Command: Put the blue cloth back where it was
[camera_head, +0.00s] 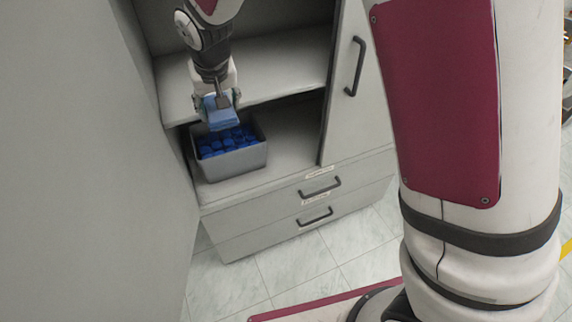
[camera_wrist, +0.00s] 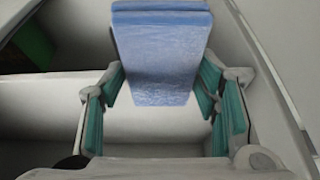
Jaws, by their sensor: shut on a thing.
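The blue cloth (camera_head: 223,119) is a folded light-blue block in the head view. My gripper (camera_head: 217,101) is shut on it, with a finger at each side. The cloth is at the edge of the cabinet's middle shelf (camera_head: 285,70), above the grey bin in that picture; I cannot tell whether it touches the shelf. In the wrist view the cloth (camera_wrist: 162,55) fills the upper middle between the teal finger pads of my gripper (camera_wrist: 162,84).
A grey bin (camera_head: 236,164) with several dark-blue pieces (camera_head: 222,142) stands in the lower compartment. A cabinet door (camera_head: 357,90) with a dark handle is on the right, and a tall grey panel (camera_head: 90,150) on the left. Two drawers (camera_head: 270,205) are below. The compartment floor right of the bin is clear.

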